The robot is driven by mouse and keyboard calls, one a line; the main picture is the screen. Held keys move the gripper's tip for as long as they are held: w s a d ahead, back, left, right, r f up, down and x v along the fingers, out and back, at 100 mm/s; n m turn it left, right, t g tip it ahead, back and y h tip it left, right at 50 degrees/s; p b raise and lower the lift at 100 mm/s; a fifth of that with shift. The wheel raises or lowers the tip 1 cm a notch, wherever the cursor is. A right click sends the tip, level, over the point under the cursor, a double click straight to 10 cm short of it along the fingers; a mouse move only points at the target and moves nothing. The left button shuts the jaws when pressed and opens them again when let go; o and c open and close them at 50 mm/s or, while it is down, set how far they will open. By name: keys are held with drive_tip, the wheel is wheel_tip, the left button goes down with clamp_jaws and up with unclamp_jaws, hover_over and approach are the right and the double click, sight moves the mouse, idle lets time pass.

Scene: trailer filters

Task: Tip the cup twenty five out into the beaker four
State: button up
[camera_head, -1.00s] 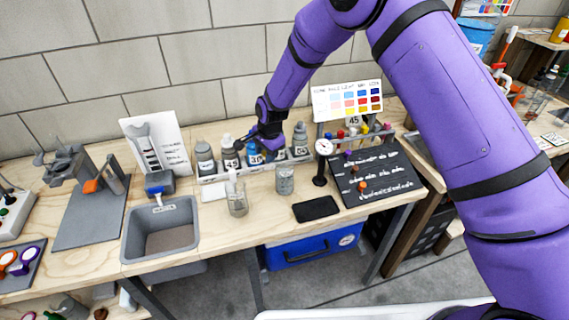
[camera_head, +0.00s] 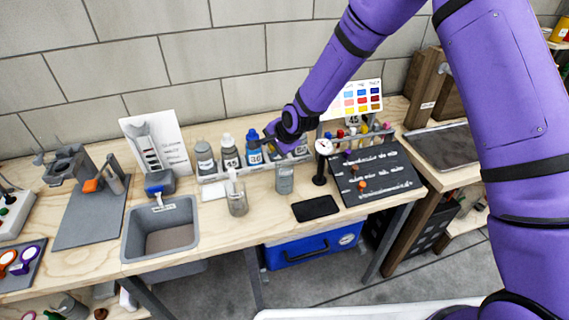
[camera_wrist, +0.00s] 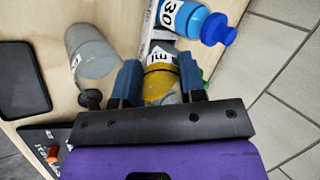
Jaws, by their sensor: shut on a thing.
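My gripper (camera_wrist: 158,78) is shut on a small cup (camera_wrist: 158,86) with a yellow inside or contents and a white label, of which only part can be read. I take it for cup twenty five. In the head view my gripper (camera_head: 284,143) is over the right end of the bottle row and largely hides the cup. A grey, cloudy beaker (camera_head: 284,180) with a small label stands upright on the bench in front of the row. It also shows in the wrist view (camera_wrist: 92,52), left of and apart from my gripper. Its number is too small to read.
A blue bottle (camera_head: 254,145) marked 30 and grey bottles stand in the row. A glass beaker (camera_head: 237,200) with something in it stands to the left.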

drive_tip(key=shift+s+d+r+t+y+p, duration=0.25)
drive_tip(key=shift+s+r+t+y+p, duration=0.05)
drive_tip(key=shift+t+y, duration=0.5)
idle(0.6)
drive_tip(key=shift+r+t+y+p, duration=0.2)
drive_tip(key=shift+t+y+p, duration=0.3)
drive_tip(key=shift+t+y, duration=0.1)
idle(0.5)
drive_tip(key=shift+f+t+y+p, duration=0.5)
drive_tip(key=shift+t+y+p, duration=0.05)
drive_tip(key=shift+t+y, duration=0.05)
idle(1.5)
drive_tip(key=shift+s+d+r+t+y+p, duration=0.15)
drive_tip(key=shift+r+t+y+p, duration=0.2)
drive_tip(key=shift+t+y+p, duration=0.6)
idle(2.5)
